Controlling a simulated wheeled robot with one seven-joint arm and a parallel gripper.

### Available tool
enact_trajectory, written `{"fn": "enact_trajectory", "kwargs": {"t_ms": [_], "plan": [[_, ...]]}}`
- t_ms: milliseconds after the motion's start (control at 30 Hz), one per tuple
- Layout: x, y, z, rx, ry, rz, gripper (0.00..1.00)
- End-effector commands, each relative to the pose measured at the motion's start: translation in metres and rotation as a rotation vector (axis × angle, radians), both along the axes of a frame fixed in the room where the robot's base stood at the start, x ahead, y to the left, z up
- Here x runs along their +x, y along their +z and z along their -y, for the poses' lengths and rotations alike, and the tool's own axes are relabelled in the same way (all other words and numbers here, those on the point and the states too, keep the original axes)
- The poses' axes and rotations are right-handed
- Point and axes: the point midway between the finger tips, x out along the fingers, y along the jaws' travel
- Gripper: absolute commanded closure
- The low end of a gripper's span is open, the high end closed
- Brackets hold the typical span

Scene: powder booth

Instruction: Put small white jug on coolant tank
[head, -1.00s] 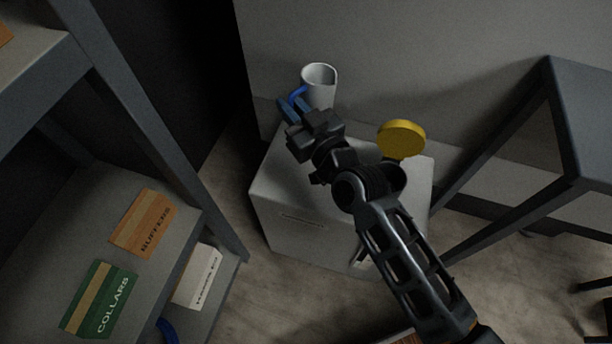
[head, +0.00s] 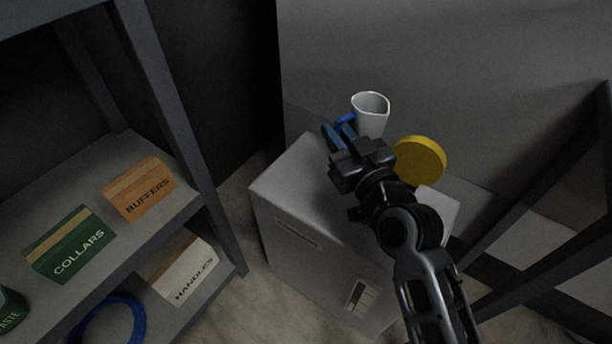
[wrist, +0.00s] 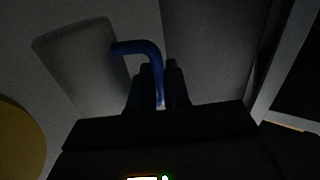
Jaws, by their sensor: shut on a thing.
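The small white jug (head: 371,115) has a blue handle and looks upright, with its open rim up. My gripper (head: 340,137) is shut on the blue handle (wrist: 146,47) at the jug's left side. The jug body also shows in the wrist view (wrist: 80,65). The coolant tank (head: 295,200) is the pale box with a large yellow cap (head: 420,160) on top. The jug appears over the back of the tank top, left of the cap. Its base is hidden by my gripper, so I cannot tell whether it touches the tank.
A grey shelf rack (head: 190,110) on the left holds a green collars box (head: 72,243), an orange buffers box (head: 138,190), a white handles box (head: 183,268) and a blue ring (head: 137,310). A grey wall stands behind the tank. A dark frame (head: 545,205) is at the right.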

Motion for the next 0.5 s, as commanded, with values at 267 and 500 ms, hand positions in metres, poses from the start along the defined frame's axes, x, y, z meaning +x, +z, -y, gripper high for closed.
{"fn": "enact_trajectory", "kwargs": {"t_ms": [267,500], "plan": [[0.007,-0.027,-0.055,-0.004,0.005,-0.003,1.0],[0.011,-0.036,-0.074,-0.001,0.003,-0.002,1.0]]}}
